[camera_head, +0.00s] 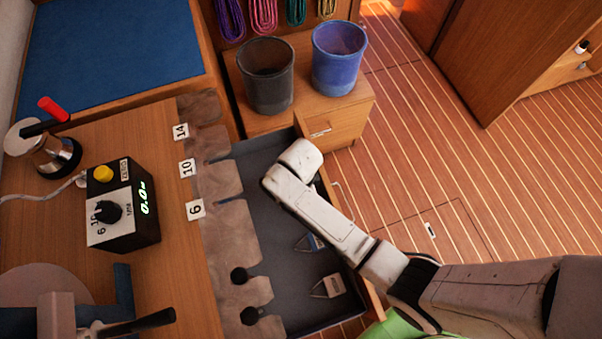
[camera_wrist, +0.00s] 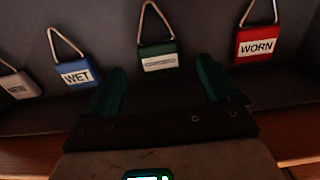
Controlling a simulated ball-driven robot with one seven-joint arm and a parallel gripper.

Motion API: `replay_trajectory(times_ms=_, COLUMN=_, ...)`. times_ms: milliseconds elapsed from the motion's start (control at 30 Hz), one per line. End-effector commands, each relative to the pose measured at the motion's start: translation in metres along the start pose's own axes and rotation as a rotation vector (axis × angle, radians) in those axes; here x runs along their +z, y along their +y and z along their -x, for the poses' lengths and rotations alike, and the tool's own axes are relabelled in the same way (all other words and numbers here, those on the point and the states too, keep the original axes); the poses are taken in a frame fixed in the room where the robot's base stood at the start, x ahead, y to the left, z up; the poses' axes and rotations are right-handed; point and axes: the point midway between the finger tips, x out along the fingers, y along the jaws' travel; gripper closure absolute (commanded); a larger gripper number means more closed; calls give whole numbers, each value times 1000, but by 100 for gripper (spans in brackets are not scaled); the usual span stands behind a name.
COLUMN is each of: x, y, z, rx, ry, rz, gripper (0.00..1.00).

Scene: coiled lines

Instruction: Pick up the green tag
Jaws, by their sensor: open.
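The green tag (camera_wrist: 158,65) with a white label and a metal loop lies in the grey drawer in the wrist view. My gripper (camera_wrist: 161,72) is open, its two dark green fingers apart on either side below the tag. Nothing is held, and I cannot tell how far above the tag the fingers are. In the head view my arm covers this part of the drawer, so the green tag and my gripper are hidden there.
In the wrist view, a blue WET tag (camera_wrist: 78,74) and a pale tag (camera_wrist: 16,86) lie left, a red WORN tag (camera_wrist: 257,43) right. The open drawer (camera_head: 265,165) adjoins the bench. Black (camera_head: 267,78) and blue (camera_head: 338,58) buckets stand behind.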

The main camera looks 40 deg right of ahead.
Motion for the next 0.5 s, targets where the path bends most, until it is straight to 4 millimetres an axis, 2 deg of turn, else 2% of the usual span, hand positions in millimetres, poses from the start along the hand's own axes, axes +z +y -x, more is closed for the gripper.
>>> replay_trajectory(times_ms=100, x=-1, y=1, z=-20, rx=3, ry=1, rz=1, gripper=11)
replay_trajectory(times_ms=233, x=-1, y=1, z=-36, rx=2, ry=0, rz=2, gripper=11)
replay_trajectory(times_ms=500, x=-2, y=1, z=-41, rx=0, ry=0, rz=1, gripper=11)
